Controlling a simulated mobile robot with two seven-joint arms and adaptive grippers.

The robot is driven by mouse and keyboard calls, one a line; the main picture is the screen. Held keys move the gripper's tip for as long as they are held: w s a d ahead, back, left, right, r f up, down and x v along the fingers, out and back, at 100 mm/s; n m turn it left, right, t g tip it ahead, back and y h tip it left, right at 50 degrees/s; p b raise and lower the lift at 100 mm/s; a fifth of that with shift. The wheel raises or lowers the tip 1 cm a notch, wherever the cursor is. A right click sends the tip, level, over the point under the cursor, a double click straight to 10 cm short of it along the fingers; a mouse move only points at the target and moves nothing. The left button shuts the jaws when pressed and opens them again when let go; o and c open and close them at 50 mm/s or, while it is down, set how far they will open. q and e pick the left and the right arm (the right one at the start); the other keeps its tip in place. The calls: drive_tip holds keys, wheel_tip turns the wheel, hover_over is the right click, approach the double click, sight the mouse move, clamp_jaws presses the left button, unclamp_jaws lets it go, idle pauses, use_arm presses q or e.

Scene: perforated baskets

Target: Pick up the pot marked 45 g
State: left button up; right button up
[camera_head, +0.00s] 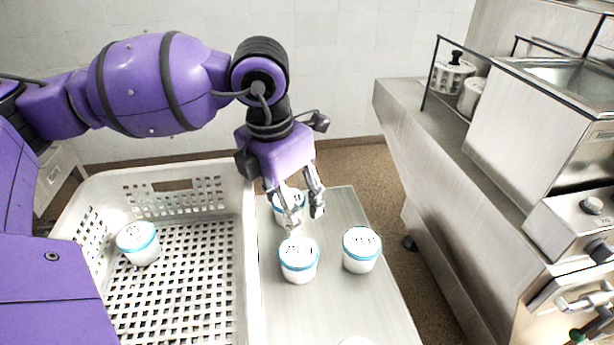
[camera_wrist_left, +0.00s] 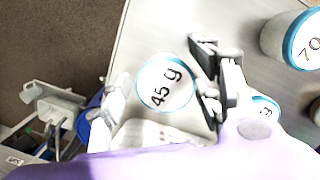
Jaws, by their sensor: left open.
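The pot marked 45 g (camera_wrist_left: 158,103) shows in the left wrist view as a white pot with a blue-rimmed lid, its label readable. In the head view it appears to be the rearmost pot (camera_head: 280,211) on the steel table, partly hidden by my fingers. My left gripper (camera_head: 304,212) is open above the table and points down. In the left wrist view the open fingers (camera_wrist_left: 162,86) are on either side of the 45 g lid. I cannot tell whether they touch it. My right gripper is not in view.
Two similar pots stand nearer on the table, one at front (camera_head: 299,262) and one at right (camera_head: 362,252). Part of another pot (camera_head: 357,341) shows at the bottom edge. A perforated white basket (camera_head: 249,235) at left holds one pot (camera_head: 139,243). A steel counter (camera_head: 440,150) stands at right.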

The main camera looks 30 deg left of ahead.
use_arm(q)
drive_tip(key=c, duration=1.2)
